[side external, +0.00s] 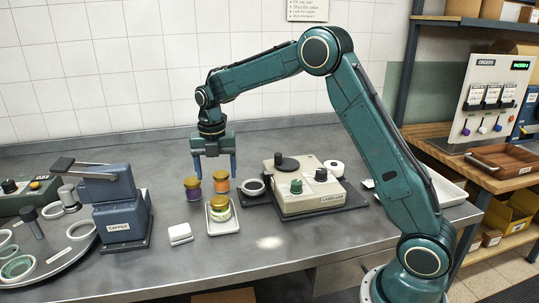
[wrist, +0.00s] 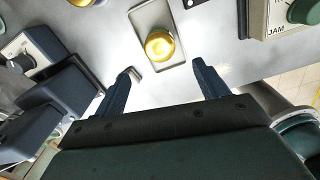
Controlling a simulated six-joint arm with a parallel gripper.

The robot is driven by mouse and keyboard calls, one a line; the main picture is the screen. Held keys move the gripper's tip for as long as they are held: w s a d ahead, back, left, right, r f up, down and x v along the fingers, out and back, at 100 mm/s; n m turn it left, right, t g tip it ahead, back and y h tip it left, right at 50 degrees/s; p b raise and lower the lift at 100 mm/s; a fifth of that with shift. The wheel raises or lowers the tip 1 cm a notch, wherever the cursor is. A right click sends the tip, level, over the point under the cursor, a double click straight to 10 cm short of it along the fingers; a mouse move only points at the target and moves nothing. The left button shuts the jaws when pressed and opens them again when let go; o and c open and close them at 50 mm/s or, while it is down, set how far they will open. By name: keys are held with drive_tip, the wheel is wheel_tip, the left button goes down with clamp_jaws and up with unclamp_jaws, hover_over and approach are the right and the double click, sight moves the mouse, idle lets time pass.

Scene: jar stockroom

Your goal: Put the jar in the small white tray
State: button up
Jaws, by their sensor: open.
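A glass jar with a gold lid (side external: 219,203) and yellowish-green contents stands upright in the small white tray (side external: 223,231) on the grey counter. The jar's gold lid (wrist: 159,45) also shows in the wrist view, inside the tray (wrist: 150,17). My gripper (side external: 215,176) is open and empty, pointing down above and behind the tray. In the wrist view its two fingers (wrist: 164,72) are spread apart, with the jar ahead of them and not touched.
A purple jar (side external: 193,190) and an orange jar (side external: 221,183) stand just behind the tray. The blue capper (side external: 121,206) is to the left, the labeler (side external: 306,186) to the right.

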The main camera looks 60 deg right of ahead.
idle(0.4)
drive_tip(key=s+a+r+m+t, duration=0.3)
drive_tip(key=s+a+r+m, duration=0.1)
drive_tip(key=s+r+m, duration=0.95)
drive_tip(key=s+a+f+m+t, duration=0.1)
drive_tip(key=s+m, duration=0.5)
drive_tip(key=s, duration=0.4)
drive_tip(key=s+a+f+m+t, duration=0.1)
drive_tip(key=s+m, duration=0.4)
drive_tip(key=s, duration=0.5)
drive_tip(key=shift+f+m, duration=0.25)
drive_tip(key=shift+m, duration=0.1)
drive_tip(key=shift+a, duration=0.1)
